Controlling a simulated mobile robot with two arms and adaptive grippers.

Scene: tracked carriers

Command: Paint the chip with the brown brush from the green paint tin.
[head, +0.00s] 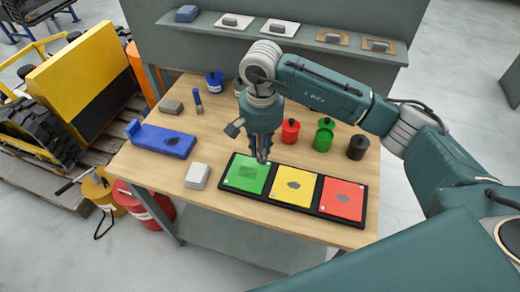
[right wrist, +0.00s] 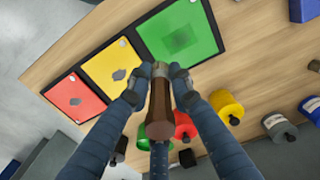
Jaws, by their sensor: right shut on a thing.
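My right gripper (head: 263,152) is shut on the brown brush (right wrist: 160,102), whose handle runs between the fingers in the right wrist view. The brush's far end is by the near edge of the green panel in that view; I cannot tell whether it touches. The green panel (head: 239,184) is at the left of a black tray (head: 229,160) and bears a darker green patch (right wrist: 182,40). The green paint tin (head: 323,140) stands behind the tray, between the red and black tins; it is partly hidden in the right wrist view (right wrist: 143,133). My left gripper is not in view.
Yellow (head: 288,194) and red (head: 340,202) panels with grey patches share the tray. Red (head: 290,132), black (head: 357,148) and blue (head: 214,83) tins stand behind. A blue holder (head: 160,140) and white block (head: 197,176) lie left. A shelf (head: 225,32) crosses the back.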

